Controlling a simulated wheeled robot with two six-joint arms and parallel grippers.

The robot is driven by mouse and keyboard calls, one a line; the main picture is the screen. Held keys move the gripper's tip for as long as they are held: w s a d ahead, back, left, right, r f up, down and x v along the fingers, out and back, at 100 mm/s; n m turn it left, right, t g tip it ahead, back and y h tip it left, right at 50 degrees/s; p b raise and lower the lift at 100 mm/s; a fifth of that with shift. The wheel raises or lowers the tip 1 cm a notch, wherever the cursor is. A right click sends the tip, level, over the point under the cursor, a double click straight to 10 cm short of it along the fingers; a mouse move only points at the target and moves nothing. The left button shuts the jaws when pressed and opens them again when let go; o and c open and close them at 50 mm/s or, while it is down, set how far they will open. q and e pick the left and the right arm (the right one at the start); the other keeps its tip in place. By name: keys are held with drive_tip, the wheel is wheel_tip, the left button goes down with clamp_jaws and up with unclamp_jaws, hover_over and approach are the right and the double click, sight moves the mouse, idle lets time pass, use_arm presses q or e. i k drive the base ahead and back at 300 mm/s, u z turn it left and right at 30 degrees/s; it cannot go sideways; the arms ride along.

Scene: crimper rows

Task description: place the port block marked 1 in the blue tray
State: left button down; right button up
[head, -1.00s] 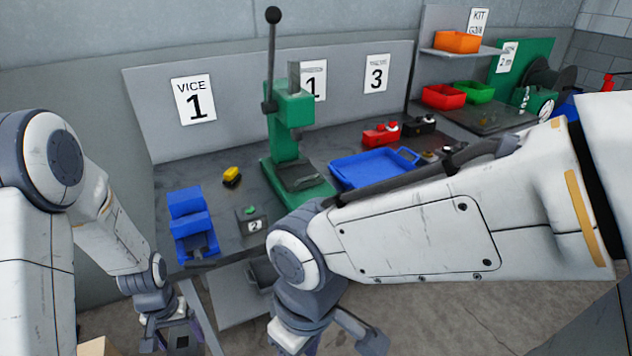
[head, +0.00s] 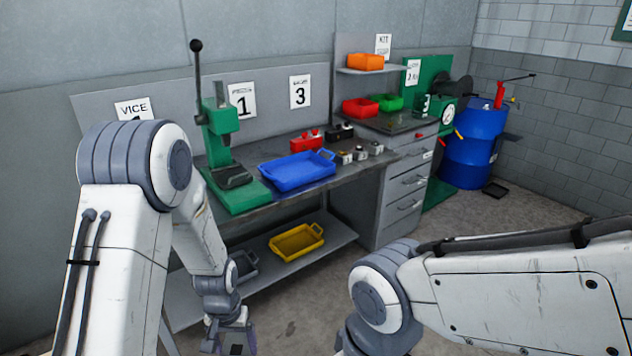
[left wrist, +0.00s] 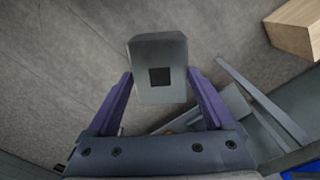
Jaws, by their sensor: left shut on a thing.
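My left gripper (head: 232,345) is low at the bottom of the head view, in front of the bench. In the left wrist view its purple fingers (left wrist: 160,82) are shut on a grey block (left wrist: 143,58) with a dark square port in its face. I cannot see a number on this block, so I cannot tell whether it is the one marked 1. The blue tray (head: 290,176) lies on the bench right of the green press, and looks empty. My right gripper is out of view below the head picture; only its arm shows.
The green press (head: 222,140) stands left of the tray. A red bin (head: 305,142) and several small grey blocks (head: 361,154) sit behind and right of it. A yellow tray (head: 297,242) is on the lower shelf. A drawer cabinet (head: 405,190) adjoins the bench.

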sight(298, 172)
drive_tip(key=z, duration=0.55)
drive_tip(key=i, duration=0.75)
drive_tip(key=z, duration=0.55)
drive_tip(key=i, duration=0.7)
drive_tip(key=u, duration=0.85)
drive_tip(key=i, duration=0.65)
drive_tip(key=u, duration=0.7)
